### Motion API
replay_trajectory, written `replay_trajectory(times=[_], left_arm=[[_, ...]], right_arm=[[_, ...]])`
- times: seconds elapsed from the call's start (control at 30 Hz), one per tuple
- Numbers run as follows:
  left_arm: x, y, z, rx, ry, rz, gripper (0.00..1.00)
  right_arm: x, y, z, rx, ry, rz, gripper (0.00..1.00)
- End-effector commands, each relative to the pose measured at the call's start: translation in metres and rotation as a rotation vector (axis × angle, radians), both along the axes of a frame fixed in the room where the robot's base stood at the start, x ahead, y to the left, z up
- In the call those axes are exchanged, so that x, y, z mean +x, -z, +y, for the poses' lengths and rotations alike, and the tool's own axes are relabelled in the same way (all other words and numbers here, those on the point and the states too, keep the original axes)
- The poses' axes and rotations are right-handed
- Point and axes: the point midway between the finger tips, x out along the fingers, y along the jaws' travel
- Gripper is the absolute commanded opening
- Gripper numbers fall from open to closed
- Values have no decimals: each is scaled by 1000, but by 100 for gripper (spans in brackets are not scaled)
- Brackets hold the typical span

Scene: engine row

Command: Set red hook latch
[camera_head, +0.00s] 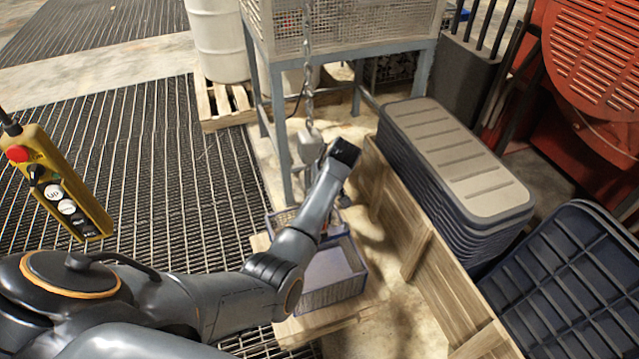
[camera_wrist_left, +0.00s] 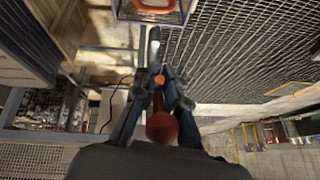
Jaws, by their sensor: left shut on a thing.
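My left gripper (camera_wrist_left: 158,84) is shut on the red hook (camera_wrist_left: 162,127) in the left wrist view. The hook's rounded red part sits between the fingers, and a small red piece shows at the fingertips. A pale grey piece (camera_wrist_left: 154,47) extends beyond the tips; I cannot tell whether it is the latch. In the head view, my left wrist hides most of the gripper (camera_head: 343,199) and the hook. A chain (camera_head: 308,62) hangs from above to a grey block (camera_head: 308,146) beside my wrist. My right gripper is not in view.
A grey-blue crate (camera_head: 333,291) stands on wood below my forearm; an orange-red item (camera_wrist_left: 154,5) lies inside it. A wooden barrier (camera_head: 420,243) and stacked dark trays (camera_head: 455,165) stand at the right. A yellow control pendant (camera_head: 62,185) hangs at the left. A mesh cage stands behind.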

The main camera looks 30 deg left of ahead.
Motion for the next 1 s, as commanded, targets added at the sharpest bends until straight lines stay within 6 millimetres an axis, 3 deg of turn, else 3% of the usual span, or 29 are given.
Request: replay_trajectory(times=[0.03,0.13,0.17,0.27,0.67,0.77,1.0], left_arm=[[7,-12,6,18,1,-25,0],[7,-12,6,18,1,-25,0],[7,-12,6,18,1,-25,16],[6,-10,5,15,0,-22,34],[2,-11,-1,8,1,-15,34],[-1,-22,-6,8,0,-16,34],[-15,-67,-27,8,1,-19,34]], right_arm=[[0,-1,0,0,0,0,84],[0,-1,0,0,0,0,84],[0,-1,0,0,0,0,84],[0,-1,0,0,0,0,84],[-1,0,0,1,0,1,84],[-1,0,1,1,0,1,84],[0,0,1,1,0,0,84]])
